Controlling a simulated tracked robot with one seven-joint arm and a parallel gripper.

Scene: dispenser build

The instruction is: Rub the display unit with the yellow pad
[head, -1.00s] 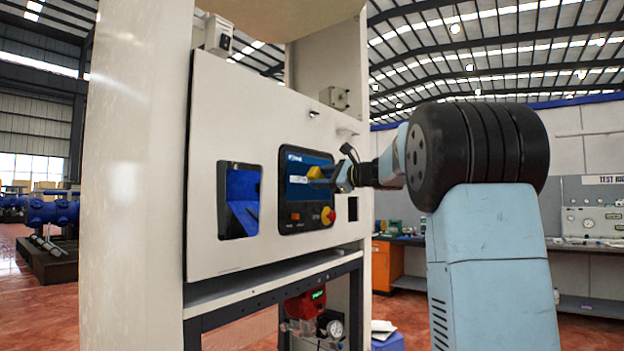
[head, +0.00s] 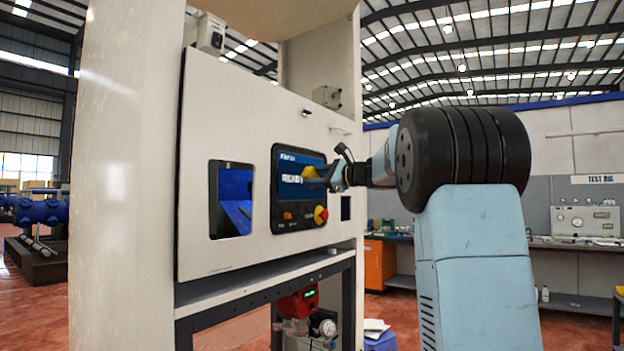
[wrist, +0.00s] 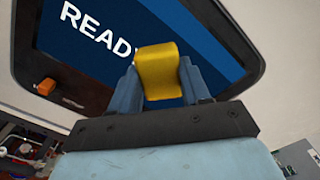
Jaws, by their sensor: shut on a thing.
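The display unit (head: 299,187) is a dark panel with a blue screen set in the white cabinet front. In the wrist view its screen (wrist: 110,30) shows white letters reading "READ", with the rest hidden by the pad. My gripper (head: 330,177) is shut on the yellow pad (head: 313,174) and holds it at the right part of the screen. In the wrist view the pad (wrist: 159,72) sits between the blue fingers, over the screen's lower part. I cannot tell for sure whether it touches the glass.
Left of the display is a recessed opening (head: 231,200) with blue inside. A ledge (head: 265,277) runs under the panel. A small grey box (head: 327,97) sits above.

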